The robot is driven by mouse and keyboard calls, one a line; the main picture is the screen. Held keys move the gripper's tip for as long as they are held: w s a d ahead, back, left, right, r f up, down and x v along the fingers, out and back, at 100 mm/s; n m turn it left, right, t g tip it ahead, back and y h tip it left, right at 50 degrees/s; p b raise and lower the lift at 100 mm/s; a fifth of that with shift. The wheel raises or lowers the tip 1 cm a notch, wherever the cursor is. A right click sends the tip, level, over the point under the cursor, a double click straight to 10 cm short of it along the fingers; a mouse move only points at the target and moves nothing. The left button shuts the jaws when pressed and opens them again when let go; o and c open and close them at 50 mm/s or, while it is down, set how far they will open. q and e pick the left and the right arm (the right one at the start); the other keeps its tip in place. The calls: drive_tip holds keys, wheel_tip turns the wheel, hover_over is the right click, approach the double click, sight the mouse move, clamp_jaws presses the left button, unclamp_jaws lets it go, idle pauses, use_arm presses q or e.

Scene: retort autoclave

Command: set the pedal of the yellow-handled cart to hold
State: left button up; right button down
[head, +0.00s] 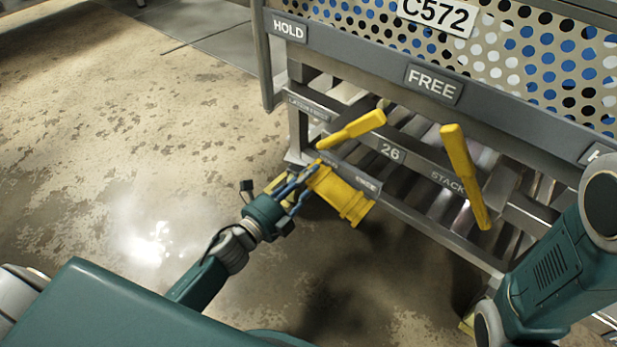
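The cart frame (500,115) is grey and carries the number plate C572 (436,15). Its rail has a HOLD label (288,28) at the left end and a FREE label (433,84) in the middle. A yellow handle (352,130) slants below the rail, and a second yellow handle (465,175) stands to its right. A wide yellow pedal (341,195) sits low at the cart's left. My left gripper (309,186) is at the pedal's left edge, its blue fingers against or just in front of it. Contact and finger closure are unclear.
Lower bars carry small plates, one reading 26 (391,152) and one reading STACK (447,181). The worn concrete floor (130,130) at the left is clear. My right arm covers the lower right of the cart.

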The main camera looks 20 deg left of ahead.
use_arm(q)
clamp_jaws()
